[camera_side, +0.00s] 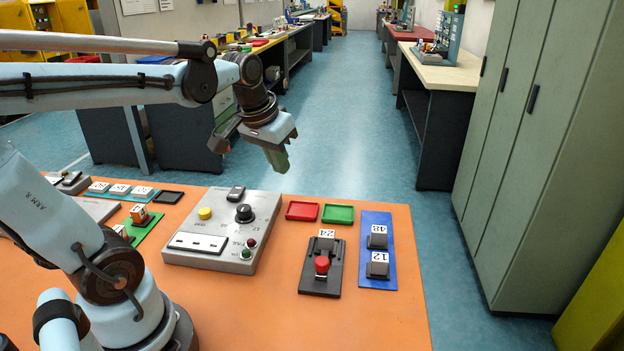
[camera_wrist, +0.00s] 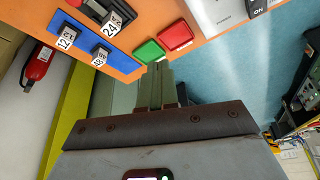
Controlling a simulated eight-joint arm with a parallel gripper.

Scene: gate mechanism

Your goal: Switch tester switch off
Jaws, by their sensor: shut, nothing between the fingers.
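The grey tester panel (camera_side: 210,258) lies on the orange table. A small black switch (camera_side: 236,193) sits at its far edge. In the wrist view the black switch (camera_wrist: 256,8) shows at the top right with the letters ON readable, cut by the frame edge. The panel also carries a black knob (camera_side: 244,213), a yellow button (camera_side: 205,213), and small red and green lights or buttons at its right. My gripper (camera_side: 279,161) is shut and empty, in the air beyond and right of the switch. Its closed fingers show in the wrist view (camera_wrist: 161,84).
Red (camera_side: 302,211) and green (camera_side: 338,214) trays lie right of the panel. Tall green cabinets (camera_side: 535,130) rise at the right. The table's front right is clear.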

